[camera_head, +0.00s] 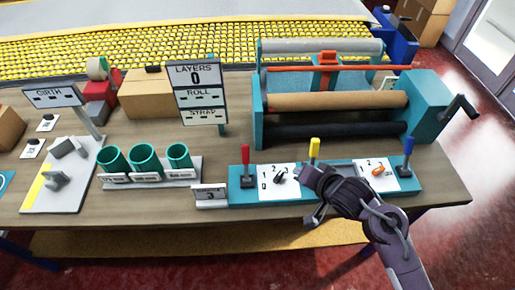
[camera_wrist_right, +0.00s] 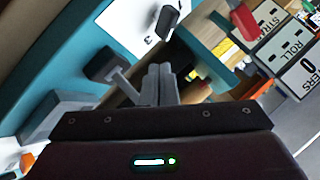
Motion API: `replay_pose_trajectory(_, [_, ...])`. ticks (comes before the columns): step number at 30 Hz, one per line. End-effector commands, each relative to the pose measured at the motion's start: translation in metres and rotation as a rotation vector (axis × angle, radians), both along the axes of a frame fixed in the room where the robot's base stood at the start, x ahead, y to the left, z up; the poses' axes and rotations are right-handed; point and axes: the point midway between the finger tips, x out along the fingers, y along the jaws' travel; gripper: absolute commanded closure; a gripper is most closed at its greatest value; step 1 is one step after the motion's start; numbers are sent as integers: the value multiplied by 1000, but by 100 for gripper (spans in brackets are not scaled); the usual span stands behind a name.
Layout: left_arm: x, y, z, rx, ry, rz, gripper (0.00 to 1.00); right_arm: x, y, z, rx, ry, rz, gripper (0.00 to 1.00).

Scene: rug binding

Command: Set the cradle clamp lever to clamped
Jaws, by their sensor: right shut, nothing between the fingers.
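Three levers stand on the teal control panel (camera_head: 225,199) at the table's front edge: a red-handled lever (camera_head: 245,160) at left, a yellow-handled lever (camera_head: 314,148) in the middle, and a blue-handled lever (camera_head: 408,147) at right. All look about upright. I cannot read which one is the cradle clamp lever. My right gripper (camera_head: 302,177) is shut and empty, low over the panel by the yellow lever, whose base it hides. In the right wrist view its closed fingers (camera_wrist_right: 160,82) are beside teal and dark parts; contact cannot be told. My left gripper is not in view.
A black knob (camera_head: 280,178) and an orange knob (camera_head: 378,171) sit on white numbered cards between the levers. Behind is the roller cradle with a brown roll (camera_head: 340,103). Teal cups (camera_head: 144,158) and a sign reading LAYERS 0 (camera_head: 197,75) stand to the left.

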Motion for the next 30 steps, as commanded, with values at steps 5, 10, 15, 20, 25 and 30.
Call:
replay_pose_trajectory(5, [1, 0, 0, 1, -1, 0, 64, 18, 17, 11, 292, 20, -20, 100])
replay_pose_trajectory(10, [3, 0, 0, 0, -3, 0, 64, 24, 30, 17, 591, 137, -25, 100])
replay_pose_trajectory(15, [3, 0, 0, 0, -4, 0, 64, 24, 35, 24, 815, 277, -31, 100])
replay_pose_trajectory(20, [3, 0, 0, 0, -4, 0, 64, 22, 37, 28, 928, 370, -36, 100])
replay_pose_trajectory(25, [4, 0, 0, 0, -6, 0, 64, 21, 37, 30, 960, 399, -37, 100])
replay_pose_trajectory(30, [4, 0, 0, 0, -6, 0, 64, 21, 37, 30, 959, 398, -38, 100])
